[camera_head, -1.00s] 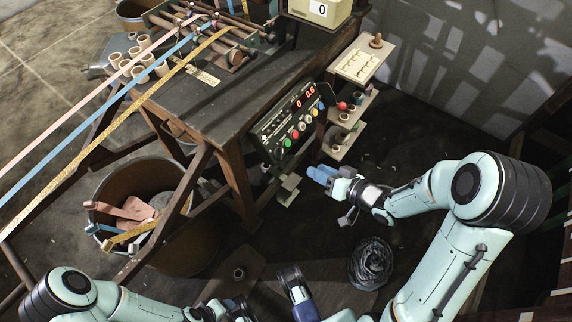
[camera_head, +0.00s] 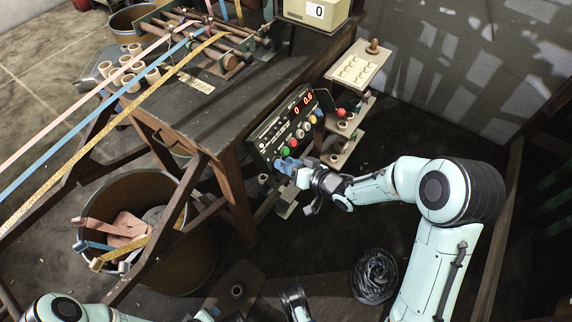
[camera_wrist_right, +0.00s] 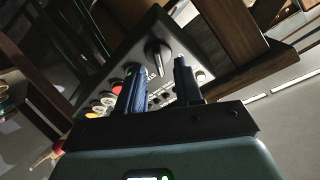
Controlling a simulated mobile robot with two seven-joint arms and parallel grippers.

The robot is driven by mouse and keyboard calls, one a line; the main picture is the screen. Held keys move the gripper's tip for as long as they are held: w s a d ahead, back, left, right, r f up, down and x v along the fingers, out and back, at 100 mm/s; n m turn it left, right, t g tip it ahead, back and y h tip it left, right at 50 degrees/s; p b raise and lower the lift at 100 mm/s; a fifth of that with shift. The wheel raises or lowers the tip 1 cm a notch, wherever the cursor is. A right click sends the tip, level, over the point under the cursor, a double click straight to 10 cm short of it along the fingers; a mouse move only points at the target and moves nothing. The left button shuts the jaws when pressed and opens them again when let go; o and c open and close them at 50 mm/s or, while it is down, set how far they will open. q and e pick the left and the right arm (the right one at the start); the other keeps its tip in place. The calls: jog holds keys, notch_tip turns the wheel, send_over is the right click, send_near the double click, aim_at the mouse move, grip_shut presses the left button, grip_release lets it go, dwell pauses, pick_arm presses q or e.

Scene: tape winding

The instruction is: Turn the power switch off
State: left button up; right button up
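The control panel (camera_head: 282,126) is a black box on the table's side, with red lit digits and coloured buttons. In the right wrist view, a black rotary switch (camera_wrist_right: 158,56) with a pale pointer line stands on the panel face; I cannot read which setting it points to. My right gripper (camera_head: 284,165) is at the panel's lower edge, below the green button (camera_head: 285,151). In the wrist view, its two dark fingers (camera_wrist_right: 160,78) are apart, with the switch between and beyond their tips. The gripper hides that corner in the head view. Only part of my left gripper (camera_head: 206,315) may show at the bottom edge.
Shelves (camera_head: 349,128) with a red-topped item stand just right of the panel. A wooden leg (camera_head: 236,190) is close left of my right gripper. A bin (camera_head: 130,178) and a black coil (camera_head: 375,275) are on the floor. Tapes run over the table at left.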

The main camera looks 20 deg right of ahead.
jog(key=shift+w+a+f, duration=0.1)
jog(key=shift+w+a, duration=0.05)
jog(key=shift+w, duration=0.15)
grip_shut()
jog(key=shift+n, duration=0.3)
jog(key=shift+n+g+y, duration=0.3)
jog(key=shift+n+y, duration=0.25)
jog(key=shift+n, duration=1.95)
jog(key=shift+n+g+y, duration=0.3)
jog(key=shift+n+y, duration=0.2)
jog(key=shift+n, duration=2)
jog(key=shift+n+g+y, duration=0.3)
jog(key=shift+n+y, duration=0.25)
jog(key=shift+n, duration=1.95)
